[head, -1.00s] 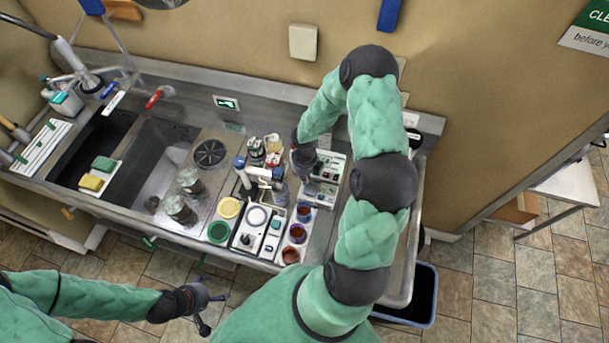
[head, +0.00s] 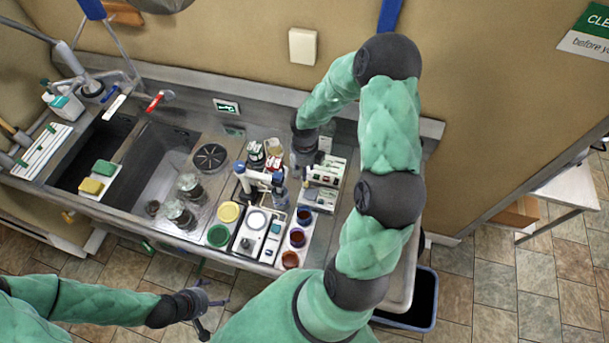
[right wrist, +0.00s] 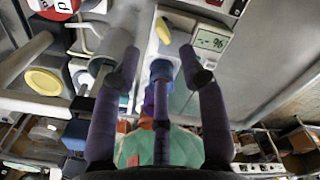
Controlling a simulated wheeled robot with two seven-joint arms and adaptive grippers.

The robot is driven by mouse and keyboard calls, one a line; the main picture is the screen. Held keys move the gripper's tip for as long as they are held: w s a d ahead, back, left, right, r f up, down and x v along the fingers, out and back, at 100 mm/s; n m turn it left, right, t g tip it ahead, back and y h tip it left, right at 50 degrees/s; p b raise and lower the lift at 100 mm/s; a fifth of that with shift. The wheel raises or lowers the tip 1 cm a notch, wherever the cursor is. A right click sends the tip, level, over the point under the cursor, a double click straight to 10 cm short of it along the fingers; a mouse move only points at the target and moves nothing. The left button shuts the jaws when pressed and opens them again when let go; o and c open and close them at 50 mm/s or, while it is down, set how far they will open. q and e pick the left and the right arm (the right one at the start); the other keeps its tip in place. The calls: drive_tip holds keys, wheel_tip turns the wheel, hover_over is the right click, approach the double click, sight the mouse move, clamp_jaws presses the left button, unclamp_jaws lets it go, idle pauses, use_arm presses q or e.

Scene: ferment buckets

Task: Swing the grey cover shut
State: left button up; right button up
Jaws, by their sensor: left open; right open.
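I cannot clearly make out the grey cover in either view. My right gripper (head: 306,172) is over the counter, beside a pale boxed unit (head: 327,182) with small panels; my wrist and arm hide part of that area. In the right wrist view my right gripper (right wrist: 157,58) is open with spread fingers and nothing gripped. A pale device with a small digital display (right wrist: 209,41) is beyond its fingertips. My left gripper (head: 210,300) is open and empty, in front of the counter above the floor, far from the unit.
Left of the unit are bottles (head: 265,155), a white tray (head: 250,246), dark cups (head: 297,238), and yellow (head: 228,211) and green (head: 218,236) round pieces. Glass jars (head: 180,214) stand farther left by the sinks. The wall (head: 250,50) is close behind.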

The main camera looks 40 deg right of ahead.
drive_tip(key=shift+r, duration=2.05)
drive_tip(key=shift+f, duration=0.1)
